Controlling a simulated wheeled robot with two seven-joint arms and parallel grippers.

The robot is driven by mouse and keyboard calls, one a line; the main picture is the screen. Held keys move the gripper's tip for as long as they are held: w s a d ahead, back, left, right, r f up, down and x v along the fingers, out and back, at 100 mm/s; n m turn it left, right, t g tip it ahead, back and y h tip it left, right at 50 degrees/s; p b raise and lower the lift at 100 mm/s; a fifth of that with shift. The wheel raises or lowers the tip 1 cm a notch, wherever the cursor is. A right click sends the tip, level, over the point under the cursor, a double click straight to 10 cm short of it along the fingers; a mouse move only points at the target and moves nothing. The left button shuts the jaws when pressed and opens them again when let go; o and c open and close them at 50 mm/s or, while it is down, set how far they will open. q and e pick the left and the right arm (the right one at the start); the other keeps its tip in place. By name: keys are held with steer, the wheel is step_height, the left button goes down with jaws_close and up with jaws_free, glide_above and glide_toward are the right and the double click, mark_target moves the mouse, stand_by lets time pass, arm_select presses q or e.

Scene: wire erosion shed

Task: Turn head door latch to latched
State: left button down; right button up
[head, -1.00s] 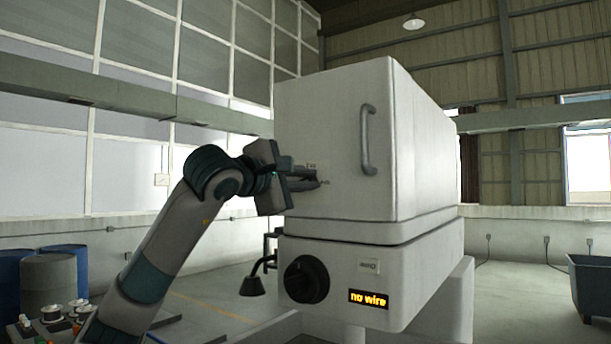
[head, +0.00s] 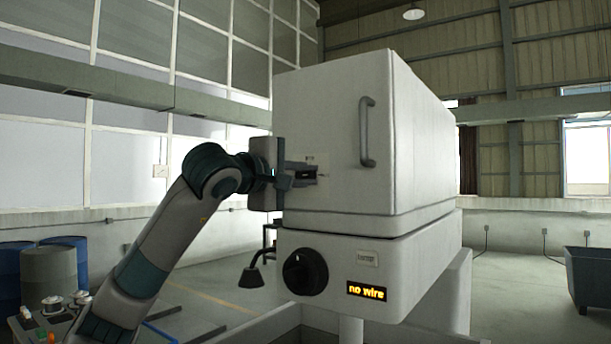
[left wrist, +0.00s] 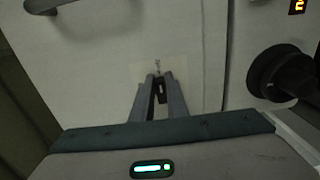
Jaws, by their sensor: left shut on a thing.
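The head door (head: 325,130) is the pale grey front of the big machine box and looks closed. My left gripper (head: 311,174) is at the left part of this door, its fingers pointing at it. It is shut on the head door latch (left wrist: 162,92), a small dark piece between the fingertips in the left wrist view. The fingers hide most of the latch, and I cannot tell which position it is in. A pale label plate (left wrist: 178,70) with small marks lies behind it. My right gripper is not in view.
A grey bar handle (head: 367,132) stands out on the door, right of the latch. Below are a black rotary knob (head: 305,271) and a lit "no wire" display (head: 367,290). Blue drums (head: 66,262) stand at the left, and a grey bin (head: 590,280) at the right.

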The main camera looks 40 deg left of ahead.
arm_select(q)
steer(key=c, duration=1.7)
jaws_free()
steer(key=shift+w+a, duration=0.1)
steer(key=shift+c, duration=0.2)
steer(key=shift+s+b, duration=0.35)
steer(key=shift+s, duration=0.2)
steer(key=s+d+b, duration=0.2)
steer(key=s+b, duration=0.3)
steer(key=s, duration=1.1)
steer(key=shift+s+f, duration=0.1)
steer(key=shift+s, duration=0.05)
